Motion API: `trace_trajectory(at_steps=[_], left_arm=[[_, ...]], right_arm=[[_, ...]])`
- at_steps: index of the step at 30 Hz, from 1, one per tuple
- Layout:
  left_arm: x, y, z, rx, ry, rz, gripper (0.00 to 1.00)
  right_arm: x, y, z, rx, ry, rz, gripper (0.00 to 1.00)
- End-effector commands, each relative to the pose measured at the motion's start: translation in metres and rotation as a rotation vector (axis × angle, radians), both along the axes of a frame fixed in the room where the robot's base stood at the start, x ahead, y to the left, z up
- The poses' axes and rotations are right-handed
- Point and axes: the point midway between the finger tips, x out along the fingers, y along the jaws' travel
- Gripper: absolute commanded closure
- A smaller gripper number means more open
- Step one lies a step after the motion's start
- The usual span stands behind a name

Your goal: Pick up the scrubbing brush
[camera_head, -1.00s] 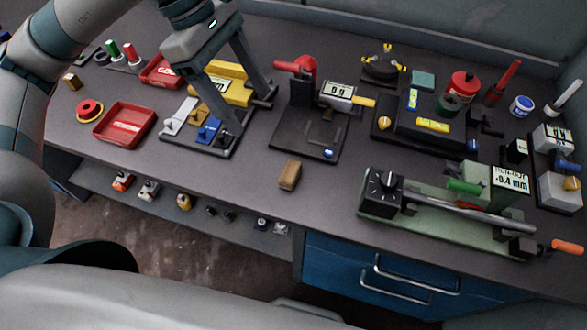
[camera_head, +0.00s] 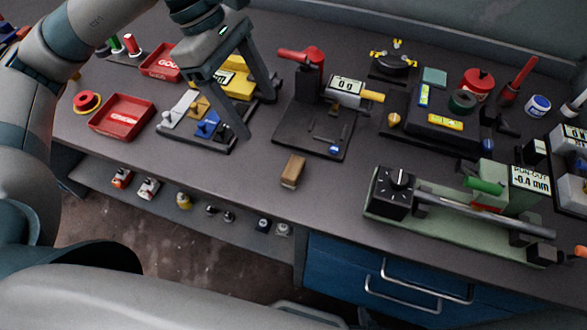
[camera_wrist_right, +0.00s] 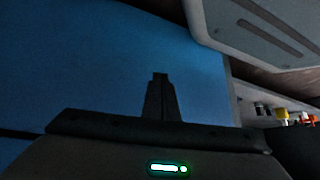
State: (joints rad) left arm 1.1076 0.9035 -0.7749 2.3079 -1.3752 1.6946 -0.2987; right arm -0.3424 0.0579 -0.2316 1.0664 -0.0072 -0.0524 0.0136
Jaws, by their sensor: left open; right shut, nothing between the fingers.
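A small brown block with a paler lower side, which looks like the scrubbing brush (camera_head: 293,170), lies on the dark bench top near its front edge, in the middle of the head view. My left gripper (camera_head: 258,113) is open and empty above the bench, up and left of the brush, apart from it. Its fingers overlap the yellow device and the small blocks behind them in the picture. My right gripper (camera_wrist_right: 160,78) shows only in the right wrist view, shut and empty, in front of a blue surface; the brush is not in that view.
A black plate with a red-handled press (camera_head: 318,120) stands just behind the brush. A green run-out gauge bench (camera_head: 455,222) is to its right. A red tray (camera_head: 122,117) lies at the left. Below are a lower shelf with small parts and blue drawers (camera_head: 390,275). Bench around the brush is clear.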

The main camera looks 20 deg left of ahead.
Motion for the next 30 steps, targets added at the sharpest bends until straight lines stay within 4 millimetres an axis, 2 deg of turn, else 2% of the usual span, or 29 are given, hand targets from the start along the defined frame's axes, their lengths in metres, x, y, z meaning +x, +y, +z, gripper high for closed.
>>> trace_trajectory(at_steps=[8, 15, 21, 30], left_arm=[[-0.002, -0.014, -0.032, 0.001, 0.005, -0.002, 0.30], [-0.004, -0.031, -0.072, 0.000, 0.006, -0.003, 0.30], [-0.004, -0.042, -0.099, 0.000, 0.004, -0.001, 0.30], [-0.004, -0.045, -0.109, 0.000, 0.001, -0.002, 0.30]], right_arm=[[-0.023, -0.011, -0.009, -0.023, 0.067, -0.001, 1.00], [-0.063, -0.027, -0.025, -0.055, 0.171, -0.003, 1.00], [-0.087, -0.038, -0.032, -0.075, 0.233, -0.003, 1.00], [-0.096, -0.041, -0.036, -0.081, 0.255, -0.004, 1.00]])
